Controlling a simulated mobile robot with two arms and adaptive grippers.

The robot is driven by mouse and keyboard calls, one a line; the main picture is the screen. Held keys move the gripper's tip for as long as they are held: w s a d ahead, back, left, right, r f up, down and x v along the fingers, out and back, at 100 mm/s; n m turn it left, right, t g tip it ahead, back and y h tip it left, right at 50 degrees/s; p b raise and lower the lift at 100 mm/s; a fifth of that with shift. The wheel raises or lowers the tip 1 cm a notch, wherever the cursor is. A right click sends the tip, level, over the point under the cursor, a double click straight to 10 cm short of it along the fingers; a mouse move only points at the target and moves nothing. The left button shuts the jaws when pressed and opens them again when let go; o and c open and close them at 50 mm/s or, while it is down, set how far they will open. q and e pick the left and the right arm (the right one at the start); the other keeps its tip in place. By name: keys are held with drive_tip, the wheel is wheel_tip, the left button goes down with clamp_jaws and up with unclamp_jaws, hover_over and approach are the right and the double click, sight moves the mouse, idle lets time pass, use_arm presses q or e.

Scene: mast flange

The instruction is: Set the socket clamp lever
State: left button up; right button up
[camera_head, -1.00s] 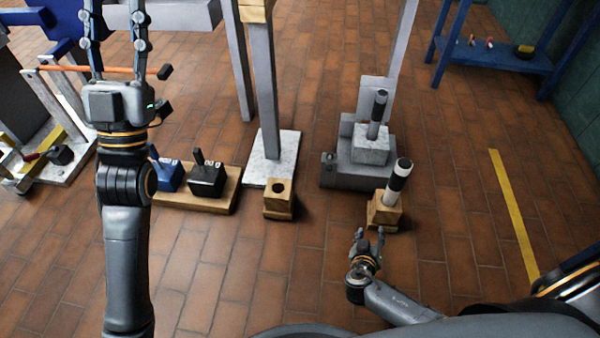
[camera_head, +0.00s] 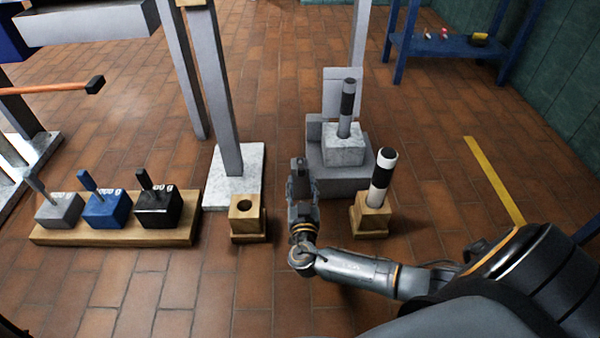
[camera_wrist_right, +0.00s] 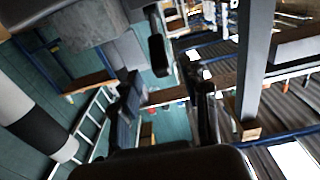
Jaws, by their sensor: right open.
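A grey lever with a black band (camera_head: 347,100) stands upright in a pale marble block (camera_head: 345,152) on a grey stepped base. A black-and-white striped post (camera_head: 381,178) stands in a wooden socket block (camera_head: 371,221) in front of it; it also fills the left of the right wrist view (camera_wrist_right: 35,115). Which part is the socket clamp lever, I cannot tell. My right gripper (camera_head: 301,170) is open with nothing visible between its fingers. It points away from me, left of the striped post and in front of the grey base. My left gripper is out of view.
A wooden board (camera_head: 115,236) carries grey, blue and black boxes with small levers. An empty wooden socket (camera_head: 246,212) stands before a post on a marble plate (camera_head: 225,190). A blue table (camera_head: 450,44) is at the back right. The floor at right is mostly clear.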

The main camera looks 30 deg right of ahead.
sight(301, 164)
drive_tip(key=b+x, duration=0.2)
drive_tip(key=x, duration=0.4)
drive_tip(key=shift+w+d, duration=0.15)
drive_tip(key=shift+w, duration=0.05)
clamp_jaws()
